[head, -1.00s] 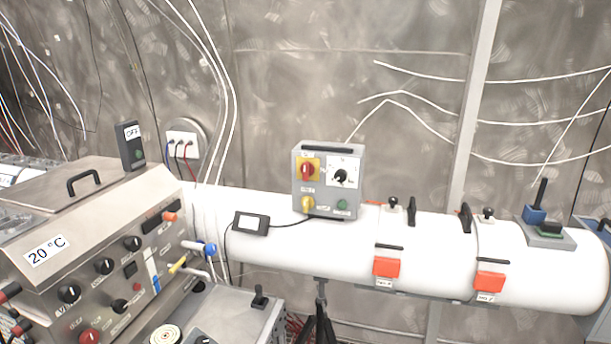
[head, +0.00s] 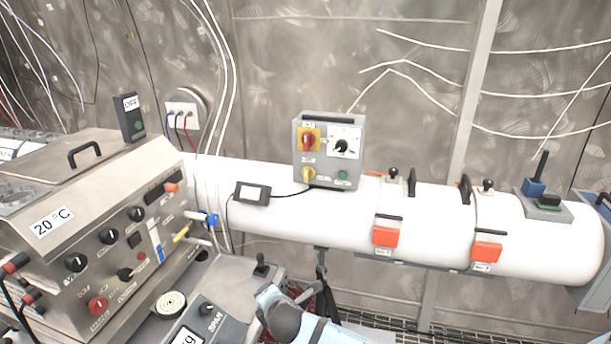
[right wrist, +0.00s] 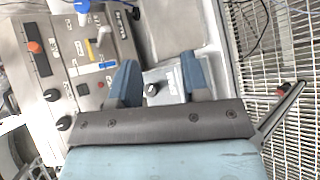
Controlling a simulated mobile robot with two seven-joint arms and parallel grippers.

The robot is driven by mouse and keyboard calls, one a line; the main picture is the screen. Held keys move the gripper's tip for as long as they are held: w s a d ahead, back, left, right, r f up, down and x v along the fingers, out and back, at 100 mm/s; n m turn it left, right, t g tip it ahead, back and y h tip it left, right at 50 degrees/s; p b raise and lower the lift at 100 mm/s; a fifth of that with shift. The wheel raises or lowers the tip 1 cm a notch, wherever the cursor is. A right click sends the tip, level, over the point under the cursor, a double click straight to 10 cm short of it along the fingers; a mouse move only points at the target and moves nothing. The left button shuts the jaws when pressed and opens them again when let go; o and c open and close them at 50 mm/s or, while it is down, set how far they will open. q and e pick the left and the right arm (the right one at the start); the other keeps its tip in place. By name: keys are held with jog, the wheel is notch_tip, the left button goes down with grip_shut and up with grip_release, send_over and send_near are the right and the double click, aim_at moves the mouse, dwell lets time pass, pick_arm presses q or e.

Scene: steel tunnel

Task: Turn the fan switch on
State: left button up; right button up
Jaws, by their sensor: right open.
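No label that I can read names the fan switch. A small black toggle lever (head: 261,264) stands on a grey metal unit, low in the middle of the head view. In the right wrist view, a small round-tipped switch (right wrist: 152,89) on a light plate shows between my finger tips; it may be this same toggle. My right gripper (right wrist: 155,80) is open, with its two blue fingers apart and nothing held. In the head view my right arm enters at the bottom, with its blue end just below the toggle. My left gripper is not in view.
A grey control box (head: 327,150) with a red rotary switch sits on a white pipe (head: 390,200). A steel panel (head: 100,250) with several knobs and a 20 °C label stands left. A black OFF box (head: 131,119) stands on top. Mesh grating (right wrist: 280,60) lies right of the gripper.

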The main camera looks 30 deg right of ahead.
jog(key=w+d+r+n+h, duration=0.1)
jog(key=w+d+r+h, duration=0.15)
jog(key=r, duration=0.25)
jog(key=w+d+r+n+t+h, duration=0.1)
jog(key=w+d+r+n+h, duration=0.15)
jog(key=w+r, duration=0.2)
jog(key=w+d+r+n+h, duration=0.1)
jog(key=w+d+r, duration=0.2)
jog(key=r, duration=0.3)
jog(key=n+g+h, duration=0.1)
jog(key=h, duration=0.4)
send_near(305, 142)
jog(key=p+x, duration=0.3)
jog(key=x, duration=0.6)
jog(key=shift+d+r, duration=0.15)
jog(key=shift+w+d, duration=0.35)
jog(key=c, duration=0.7)
grip_shut()
